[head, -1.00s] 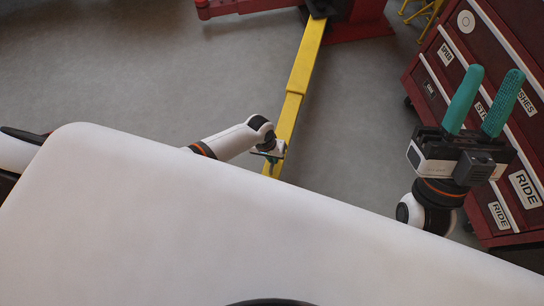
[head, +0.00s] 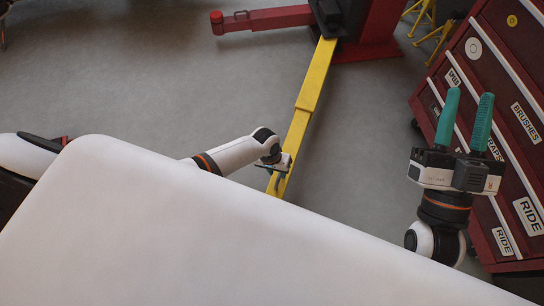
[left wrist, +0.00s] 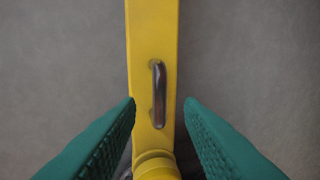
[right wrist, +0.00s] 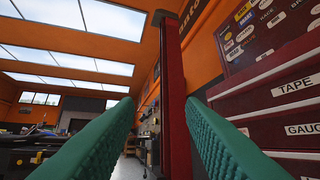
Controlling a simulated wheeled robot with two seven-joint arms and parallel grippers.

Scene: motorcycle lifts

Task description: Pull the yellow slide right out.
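The yellow slide (head: 292,152) is the nearer part of a long yellow arm that runs down from the red lift post. It meets the farther yellow section (head: 317,78) at a step. In the left wrist view the slide (left wrist: 152,35) carries a small metal handle (left wrist: 158,93). My left gripper (left wrist: 160,104) is open, its green fingers on either side of the slide and handle, not closed on them. In the head view my left gripper (head: 278,170) is over the slide's near end. My right gripper (head: 463,98) is open, empty and pointing up.
A red tool chest (head: 495,95) stands at the right, close to my right arm. The red lift post (head: 372,30) and a red lift arm (head: 265,19) are at the back. Yellow stands (head: 428,35) are behind. Grey floor (head: 180,85) is clear left of the slide.

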